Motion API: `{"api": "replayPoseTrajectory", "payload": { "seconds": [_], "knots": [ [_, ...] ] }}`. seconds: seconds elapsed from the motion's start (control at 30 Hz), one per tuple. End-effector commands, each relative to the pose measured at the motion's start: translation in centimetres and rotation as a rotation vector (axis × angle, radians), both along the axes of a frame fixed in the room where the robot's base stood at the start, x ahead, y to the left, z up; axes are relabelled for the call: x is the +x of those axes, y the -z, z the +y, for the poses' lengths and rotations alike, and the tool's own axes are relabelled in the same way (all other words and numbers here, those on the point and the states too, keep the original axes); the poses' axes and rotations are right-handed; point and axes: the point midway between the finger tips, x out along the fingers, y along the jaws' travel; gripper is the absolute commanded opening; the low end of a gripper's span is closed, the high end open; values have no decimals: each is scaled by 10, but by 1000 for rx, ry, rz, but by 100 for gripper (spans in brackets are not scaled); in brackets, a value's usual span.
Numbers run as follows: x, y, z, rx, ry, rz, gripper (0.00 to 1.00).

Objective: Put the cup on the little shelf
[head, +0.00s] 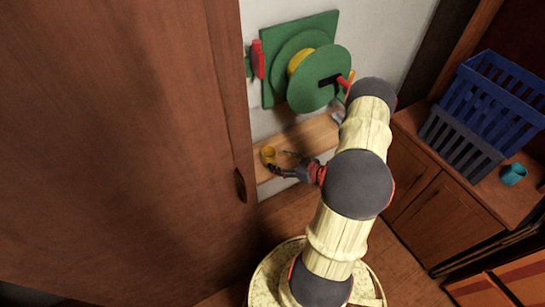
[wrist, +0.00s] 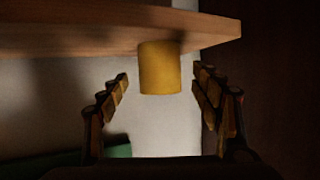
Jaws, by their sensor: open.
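A small yellow cup (head: 268,154) stands on the narrow wooden shelf (head: 318,134), near the shelf's left end. My gripper (head: 277,170) is beside it, on its near side. In the wrist view, which looks upside down, the yellow cup (wrist: 160,66) meets the shelf (wrist: 90,36) with no visible gap. My gripper (wrist: 162,84) is open there, one finger on each side of the cup, with a gap on both sides. A teal cup (head: 513,174) stands on the cabinet at the right.
A tall brown wooden door (head: 120,130) with a handle is close left of the shelf. A green wall-mounted reel (head: 318,78) hangs above the shelf. A blue crate (head: 495,100) and a dark grey crate (head: 458,143) stand on the right cabinet (head: 440,205).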

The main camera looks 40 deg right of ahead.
Motion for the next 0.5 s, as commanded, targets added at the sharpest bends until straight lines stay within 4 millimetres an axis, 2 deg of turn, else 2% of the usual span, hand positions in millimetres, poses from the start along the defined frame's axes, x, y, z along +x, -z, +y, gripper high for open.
{"api": "replayPoseTrajectory", "payload": {
  "seconds": [0.1,0.2,0.33,0.5],
  "knots": [
    [-22,-12,-5,1,6,0,65],
    [-35,-17,-7,0,4,0,65],
    [-47,-20,-8,0,2,0,65],
    [-51,-21,-8,0,-1,1,65]
  ]
}}
